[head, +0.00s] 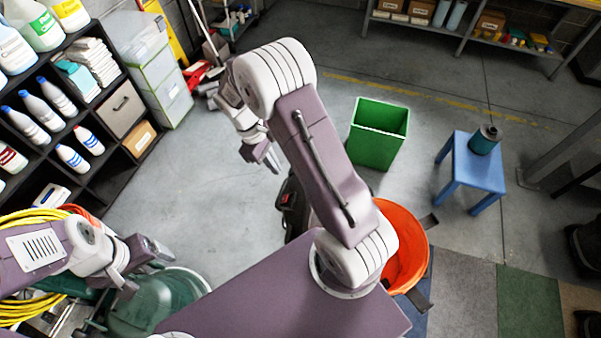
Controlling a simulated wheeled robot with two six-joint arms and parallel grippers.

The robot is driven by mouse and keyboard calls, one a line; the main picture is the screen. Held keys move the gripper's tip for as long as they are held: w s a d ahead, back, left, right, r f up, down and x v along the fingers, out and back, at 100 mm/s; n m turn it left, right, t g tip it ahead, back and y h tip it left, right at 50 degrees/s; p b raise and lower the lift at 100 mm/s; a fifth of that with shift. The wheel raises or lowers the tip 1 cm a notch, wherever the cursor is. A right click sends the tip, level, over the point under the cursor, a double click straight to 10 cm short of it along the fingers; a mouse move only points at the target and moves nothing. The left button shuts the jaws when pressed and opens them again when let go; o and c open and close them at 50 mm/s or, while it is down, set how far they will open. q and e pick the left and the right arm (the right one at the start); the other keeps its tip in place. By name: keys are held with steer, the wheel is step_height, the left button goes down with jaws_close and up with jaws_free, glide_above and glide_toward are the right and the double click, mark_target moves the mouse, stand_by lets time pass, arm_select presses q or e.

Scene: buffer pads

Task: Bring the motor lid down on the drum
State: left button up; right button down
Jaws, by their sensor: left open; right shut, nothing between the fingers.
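The orange drum (411,243) stands on the floor right of centre, open at the top, partly hidden by my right arm. A black part with a red switch (289,202), which looks like the motor lid, shows left of that arm; most of it is hidden, so I cannot tell what it rests on. My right gripper (261,157) is shut and empty, above and left of the black part in the picture, apart from it. My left gripper (142,266) is open and empty at lower left, far from the drum.
A green bin (378,133) stands behind the drum. A blue stool (470,169) at right carries a teal and black item (485,140). A dark green rounded machine (158,304) is below my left gripper. Shelves (105,100) line the left. The middle floor is clear.

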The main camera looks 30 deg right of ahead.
steer(key=w+p, duration=0.1)
steer(key=n+p, duration=0.1)
steer(key=p, duration=0.2)
glide_above(291, 194)
steer(key=shift+g+h, duration=0.3)
steer(key=shift+g, duration=0.1)
step_height(291, 194, down, 9)
steer(key=shift+f, duration=0.1)
steer(key=shift+s+d+r+p, duration=0.2)
steer(key=shift+s+d, duration=0.2)
steer(key=shift+s, duration=0.1)
steer(key=shift+s+d+r+p, duration=0.15)
steer(key=shift+s+d, duration=0.2)
steer(key=shift+s, duration=0.1)
steer(key=shift+s+d, duration=0.3)
steer(key=shift+s, duration=0.15)
arm_select(q)
step_height(291, 194, up, 6)
steer(key=shift+r, duration=0.15)
steer(key=shift+s, duration=0.1)
